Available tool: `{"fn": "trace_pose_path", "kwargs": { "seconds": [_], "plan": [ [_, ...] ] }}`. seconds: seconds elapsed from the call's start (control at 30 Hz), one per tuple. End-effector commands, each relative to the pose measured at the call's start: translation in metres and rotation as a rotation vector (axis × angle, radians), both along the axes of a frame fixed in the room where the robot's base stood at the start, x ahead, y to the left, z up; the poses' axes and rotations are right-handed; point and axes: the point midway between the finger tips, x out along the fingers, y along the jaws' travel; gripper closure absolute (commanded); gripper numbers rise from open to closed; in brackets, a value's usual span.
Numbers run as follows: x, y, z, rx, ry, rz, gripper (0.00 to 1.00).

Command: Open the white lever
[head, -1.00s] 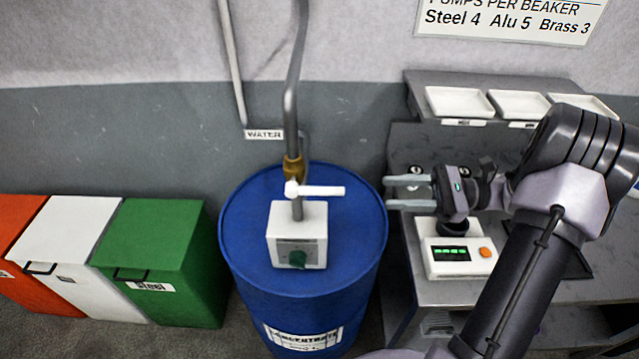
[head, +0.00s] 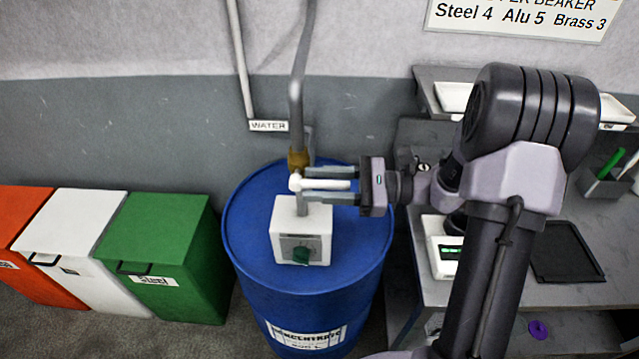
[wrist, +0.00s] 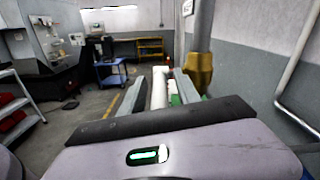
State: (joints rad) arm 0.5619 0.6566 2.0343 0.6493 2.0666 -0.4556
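The white lever (head: 325,185) sticks out to the right from the brass valve (head: 298,160) on the grey pipe above the blue drum. My gripper (head: 308,184) reaches in from the right, its two fingers open, one on each side of the lever. In the wrist view the lever (wrist: 160,88) lies between the two fingers (wrist: 159,92), with the brass fitting (wrist: 198,72) just to the right. A gap seems to show between the lever and the fingers; contact cannot be told.
A white box with a green knob (head: 300,232) stands on the blue drum (head: 350,265) just below the lever. A bench (head: 500,295) with a counter device (head: 443,250) is at right. Orange, white and green bins (head: 155,245) stand at left.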

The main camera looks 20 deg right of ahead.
Motion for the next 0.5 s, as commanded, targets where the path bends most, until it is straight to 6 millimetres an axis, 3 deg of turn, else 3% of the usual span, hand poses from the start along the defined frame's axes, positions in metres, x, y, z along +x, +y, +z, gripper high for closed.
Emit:
{"fn": "trace_pose_path", "kwargs": {
  "seconds": [0.13,0.33,0.5],
  "plan": [
    [-0.0001,-0.0002,0.0001,0.000,0.000,0.000,0.61],
    [0.0000,-0.0004,0.0001,0.000,0.000,0.000,1.00],
    [-0.0001,-0.0005,0.0001,0.000,0.000,0.000,1.00]
  ]
}}
